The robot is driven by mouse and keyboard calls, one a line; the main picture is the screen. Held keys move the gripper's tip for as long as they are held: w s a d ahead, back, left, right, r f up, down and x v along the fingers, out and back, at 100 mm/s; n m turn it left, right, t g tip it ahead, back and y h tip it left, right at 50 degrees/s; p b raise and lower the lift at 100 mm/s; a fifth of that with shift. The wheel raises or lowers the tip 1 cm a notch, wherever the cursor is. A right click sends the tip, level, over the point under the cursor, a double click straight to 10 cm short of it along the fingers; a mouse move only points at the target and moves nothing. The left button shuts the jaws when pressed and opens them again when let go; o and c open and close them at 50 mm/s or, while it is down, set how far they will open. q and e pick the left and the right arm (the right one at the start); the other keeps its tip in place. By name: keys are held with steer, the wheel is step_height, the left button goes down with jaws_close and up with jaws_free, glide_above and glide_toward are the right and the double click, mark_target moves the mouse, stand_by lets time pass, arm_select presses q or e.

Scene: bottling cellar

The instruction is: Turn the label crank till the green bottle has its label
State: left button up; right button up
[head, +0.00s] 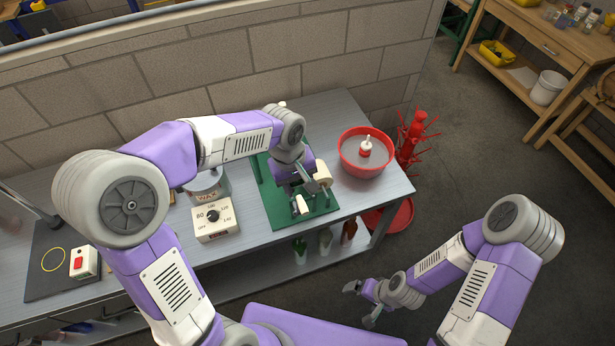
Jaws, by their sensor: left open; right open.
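The label machine stands on a green base (272,200) on the steel bench. A cream roll-like part (322,172) and a small white cylindrical part (303,205) show on it. My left gripper (312,184) is open at the machine, close beside these parts; whether it touches one I cannot tell. My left wrist covers much of the machine, so I cannot make out the crank clearly, nor a green bottle or label in it. My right gripper (358,304) is open and empty, low in front of the bench, away from the machine.
A red basin (364,154) stands right of the machine, with a red bottle rack (414,140) beyond. Left are a wax pot (206,188), a dial box (216,222) and a red-button box (83,262). Several bottles (325,242) stand under the bench. A block wall (310,50) closes the back.

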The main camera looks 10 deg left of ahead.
mark_target(302, 205)
arm_select(q)
steer(key=f, duration=0.6)
steer(key=shift+s+d+f, duration=0.25)
steer(key=shift+s+d, duration=0.15)
steer(key=shift+s+f, duration=0.1)
steer(key=shift+s, duration=0.05)
jaws_close()
